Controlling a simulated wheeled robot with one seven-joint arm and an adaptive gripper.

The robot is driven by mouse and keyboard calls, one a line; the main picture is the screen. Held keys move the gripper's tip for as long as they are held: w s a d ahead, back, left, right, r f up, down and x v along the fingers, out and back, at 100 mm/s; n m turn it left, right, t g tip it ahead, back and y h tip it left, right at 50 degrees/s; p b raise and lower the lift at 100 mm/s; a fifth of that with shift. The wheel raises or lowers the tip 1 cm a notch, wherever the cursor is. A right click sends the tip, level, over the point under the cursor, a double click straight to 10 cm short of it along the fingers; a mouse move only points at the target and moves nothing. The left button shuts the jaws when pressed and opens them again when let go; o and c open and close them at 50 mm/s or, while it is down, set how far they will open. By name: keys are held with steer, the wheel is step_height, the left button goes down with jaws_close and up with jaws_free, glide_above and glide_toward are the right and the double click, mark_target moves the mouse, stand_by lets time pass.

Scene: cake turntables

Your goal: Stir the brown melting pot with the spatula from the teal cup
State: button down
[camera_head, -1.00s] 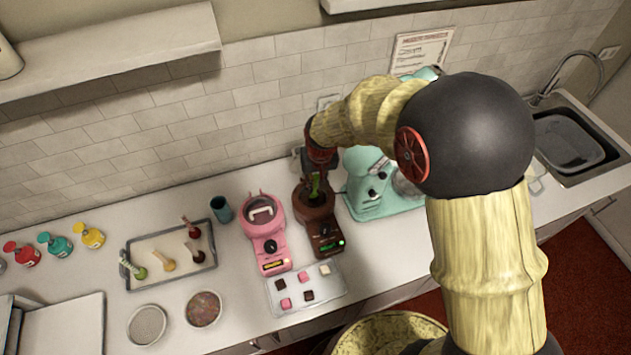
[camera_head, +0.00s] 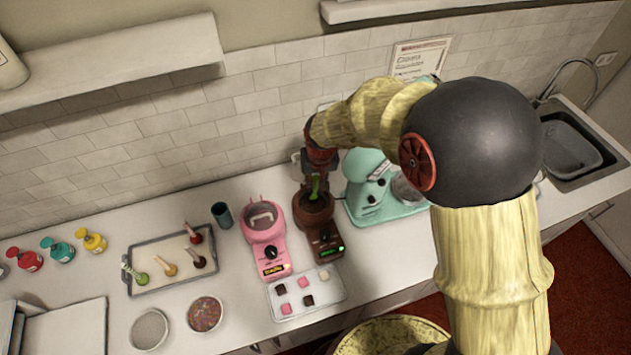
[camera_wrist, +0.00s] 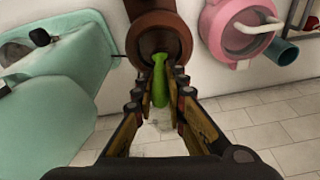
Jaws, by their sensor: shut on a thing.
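The brown melting pot (camera_head: 322,232) stands on the counter between the pink pot and the teal mixer; its round bowl (camera_wrist: 160,38) shows at the top of the wrist view. My gripper (camera_head: 317,178) is over the brown pot, shut on a green spatula (camera_head: 315,188). The green spatula (camera_wrist: 160,85) sits between my fingertips in the wrist view and points at the pot's bowl. Its lower end appears to be in or just over the bowl; its exact depth is hard to tell. The teal cup (camera_head: 222,215) stands left of the pink pot and looks empty.
The pink melting pot (camera_head: 266,237) is close on the left and the teal stand mixer (camera_head: 380,190) close on the right. A tray of small squares (camera_head: 283,309) lies in front. The tiled wall (camera_head: 240,125) is close behind.

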stand_by(0.3)
steer(key=shift+w+p+v, duration=0.2)
steer(key=shift+p+v, duration=0.35)
steer(key=shift+v, duration=0.45)
steer(key=shift+w+p+v, duration=0.2)
steer(key=shift+p+v, duration=0.35)
steer(key=shift+v, duration=0.45)
steer(key=shift+a+r, duration=0.1)
